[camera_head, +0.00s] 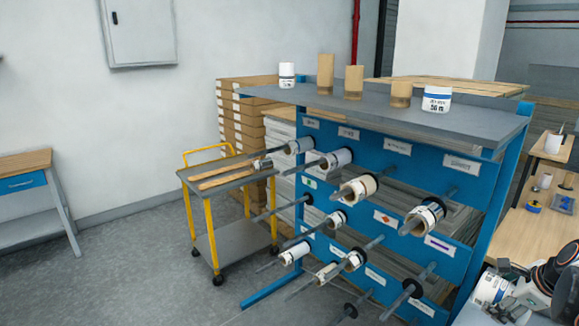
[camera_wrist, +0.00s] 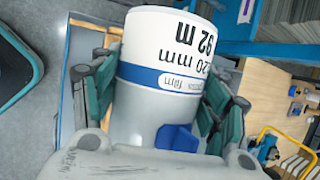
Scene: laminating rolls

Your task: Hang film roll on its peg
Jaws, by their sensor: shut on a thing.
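My gripper (camera_wrist: 165,88) is shut on a white film roll (camera_wrist: 160,50) with a blue band, its teal finger pads on both sides. The printing reads "20 mm", "92 m" and "film", upside down in the wrist view. In the head view the held roll (camera_head: 488,288) is at the bottom right, in front of the blue peg rack (camera_head: 385,185). The rack bears rows of grey pegs, several with rolls. A middle-row peg at the left (camera_head: 276,208) and a low peg at the right (camera_head: 400,298) look bare apart from black discs. The held roll is apart from the pegs.
The rack's grey top (camera_head: 370,103) carries brown and white rolls. A yellow trolley (camera_head: 210,215) stands at the left of the rack, with boxes (camera_head: 245,130) behind. A wooden workbench (camera_head: 535,235) with small items is at the right. The floor at front left is clear.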

